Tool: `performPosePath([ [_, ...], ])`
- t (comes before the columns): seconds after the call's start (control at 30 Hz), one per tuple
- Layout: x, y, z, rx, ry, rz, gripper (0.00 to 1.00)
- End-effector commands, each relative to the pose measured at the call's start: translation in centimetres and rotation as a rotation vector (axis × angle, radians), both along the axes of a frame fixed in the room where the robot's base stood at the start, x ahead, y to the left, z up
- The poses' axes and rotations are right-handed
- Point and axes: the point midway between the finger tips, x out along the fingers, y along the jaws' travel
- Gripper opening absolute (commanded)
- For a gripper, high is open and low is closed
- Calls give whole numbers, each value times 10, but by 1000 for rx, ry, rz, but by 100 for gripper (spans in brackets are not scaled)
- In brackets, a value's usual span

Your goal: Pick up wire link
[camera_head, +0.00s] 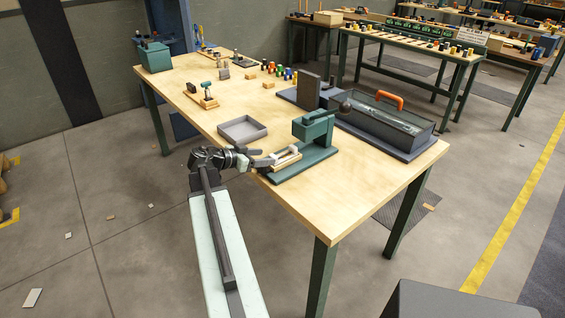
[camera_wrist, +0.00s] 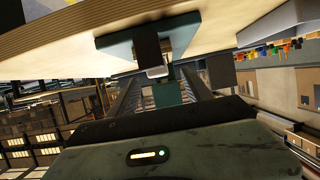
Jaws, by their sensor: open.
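My gripper (camera_head: 260,158) is at the near edge of the workbench, its two fingers apart, pointing right at a small wooden holder (camera_head: 283,160). The holder has pale parts on it and stands beside a teal press (camera_head: 316,130) on a teal base plate. I cannot make out a wire link for certain; one on the holder is too small to tell. In the wrist view, my gripper (camera_wrist: 160,92) shows as two dark fingers with a gap between them, and a teal plate (camera_wrist: 115,46) lies ahead under a dark block. Nothing is clearly held.
The workbench (camera_head: 215,103) has a grey tray (camera_head: 243,130) left of the press and a grey toolbox (camera_head: 385,118) with an orange handle to its right. Small coloured pieces (camera_head: 280,71) stand farther back. The bench's front right corner is clear.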

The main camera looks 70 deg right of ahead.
Motion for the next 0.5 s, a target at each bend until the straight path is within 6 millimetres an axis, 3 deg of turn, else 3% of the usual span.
performPosePath([
  [0.2,-7,-9,-6,2,1,-1,58],
  [0.5,-31,-44,-22,3,0,-1,58],
])
